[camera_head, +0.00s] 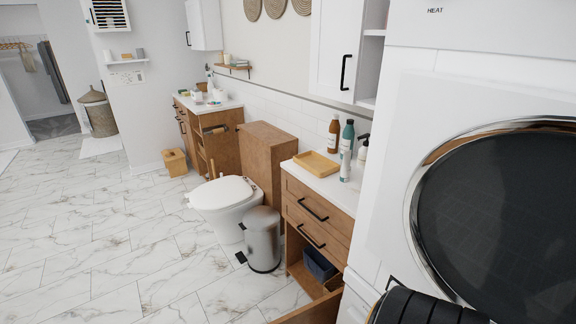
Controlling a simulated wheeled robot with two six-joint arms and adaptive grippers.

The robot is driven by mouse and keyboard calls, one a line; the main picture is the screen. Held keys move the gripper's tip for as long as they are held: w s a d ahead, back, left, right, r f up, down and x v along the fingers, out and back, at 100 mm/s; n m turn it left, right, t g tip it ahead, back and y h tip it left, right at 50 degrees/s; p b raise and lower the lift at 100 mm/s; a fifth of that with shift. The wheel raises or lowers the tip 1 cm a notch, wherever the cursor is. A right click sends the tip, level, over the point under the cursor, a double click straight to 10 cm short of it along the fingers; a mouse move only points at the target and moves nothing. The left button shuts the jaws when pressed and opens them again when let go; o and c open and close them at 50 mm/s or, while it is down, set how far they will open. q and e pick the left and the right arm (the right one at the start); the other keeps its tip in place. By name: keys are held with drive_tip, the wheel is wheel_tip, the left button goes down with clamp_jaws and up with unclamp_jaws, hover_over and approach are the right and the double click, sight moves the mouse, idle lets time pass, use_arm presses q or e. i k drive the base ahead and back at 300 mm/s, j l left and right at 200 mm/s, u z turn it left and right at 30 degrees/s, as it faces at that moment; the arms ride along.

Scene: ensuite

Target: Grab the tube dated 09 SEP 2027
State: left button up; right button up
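No date can be read on anything from here, so I cannot tell which thing is the tube dated 09 SEP 2027. A white upright tube-like container (345,165) stands on the near vanity's white top, at its front right. Several small items, too small to make out, lie on the far vanity's white top (228,104). Neither of my grippers can be made out in this view.
The washer (500,200) fills the right. Marble floor (90,230) is clear at left.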

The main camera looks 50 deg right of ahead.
sight(346, 170)
drive_tip(key=z, duration=1.6)
